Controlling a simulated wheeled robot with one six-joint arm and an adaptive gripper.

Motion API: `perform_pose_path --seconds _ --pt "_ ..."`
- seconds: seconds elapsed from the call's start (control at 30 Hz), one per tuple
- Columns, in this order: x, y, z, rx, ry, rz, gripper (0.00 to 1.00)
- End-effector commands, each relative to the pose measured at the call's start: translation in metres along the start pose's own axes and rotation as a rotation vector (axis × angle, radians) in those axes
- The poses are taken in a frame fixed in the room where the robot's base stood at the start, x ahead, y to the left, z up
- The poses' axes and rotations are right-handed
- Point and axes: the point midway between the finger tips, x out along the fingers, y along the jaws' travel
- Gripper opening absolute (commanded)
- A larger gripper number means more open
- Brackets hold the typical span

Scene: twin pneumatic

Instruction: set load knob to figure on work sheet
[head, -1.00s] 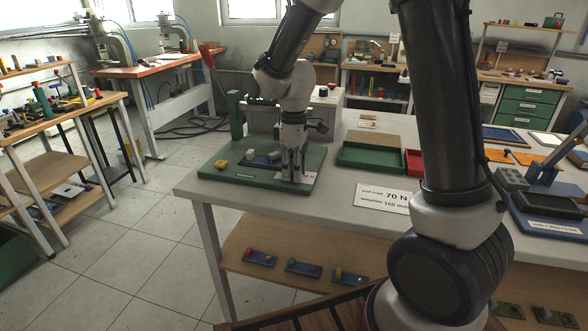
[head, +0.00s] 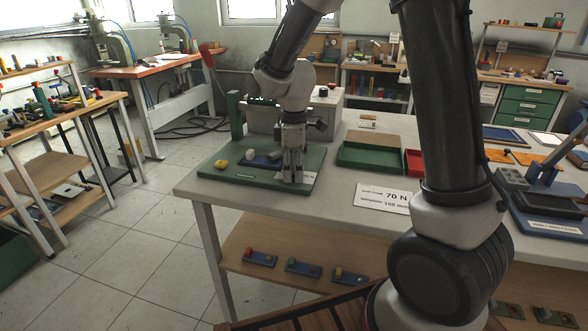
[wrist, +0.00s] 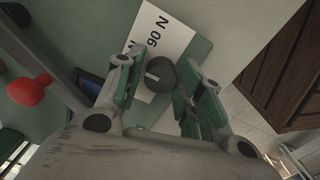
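The dark round load knob (wrist: 160,75) has a pale pointer line and shows in the wrist view, on a white scale card (wrist: 160,38) marked "90 N". My gripper (wrist: 162,70) has one finger on each side of the knob, with a narrow gap visible at the left finger; contact at the right finger is unclear. In the head view my gripper (head: 292,178) is low over the front right of the green press base (head: 235,174) and hides the knob. The work sheet (head: 381,198) lies on the bench front and reads "70 N", with a smaller line that looks like "160 mm".
A red ball-ended lever (wrist: 30,91) is at the left in the wrist view.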

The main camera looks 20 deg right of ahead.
Motion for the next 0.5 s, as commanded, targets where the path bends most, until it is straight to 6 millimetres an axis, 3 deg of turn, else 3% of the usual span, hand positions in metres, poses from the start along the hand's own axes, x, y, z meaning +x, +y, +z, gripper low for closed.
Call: perform_pose_path --seconds 0.33,0.5 --pt "0.000 0.000 0.000 0.001 0.000 -0.001 0.50" --pt "-0.016 0.000 -0.001 0.001 0.002 0.002 0.50"
